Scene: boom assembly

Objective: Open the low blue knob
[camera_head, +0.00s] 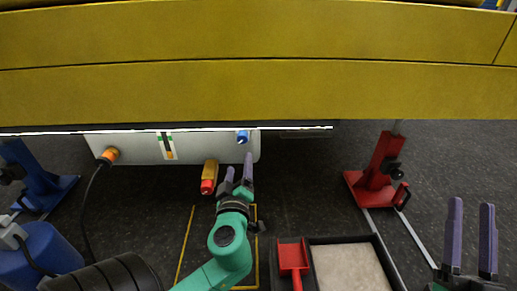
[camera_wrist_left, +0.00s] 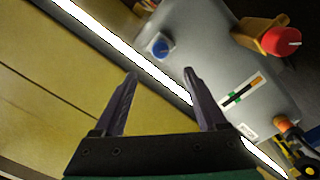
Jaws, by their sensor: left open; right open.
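The blue knob (camera_head: 243,137) sits at the right end of the grey panel (camera_head: 205,147) under the yellow boom. It also shows in the left wrist view (camera_wrist_left: 160,46), round and blue on the panel face, beyond my fingertips and apart from them. My left gripper (camera_head: 238,166) is open and empty, just below the knob in the head view; its two fingers also show in the left wrist view (camera_wrist_left: 160,75). My right gripper (camera_head: 472,205) is open and empty at the lower right, far from the panel.
A yellow-and-red knob (camera_head: 209,178) is left of my left gripper. An orange plug (camera_head: 109,155) with a black cable is at the panel's left end. The yellow boom (camera_head: 260,90) hangs overhead. A red stand (camera_head: 379,172) and a tray (camera_head: 318,239) stand to the right.

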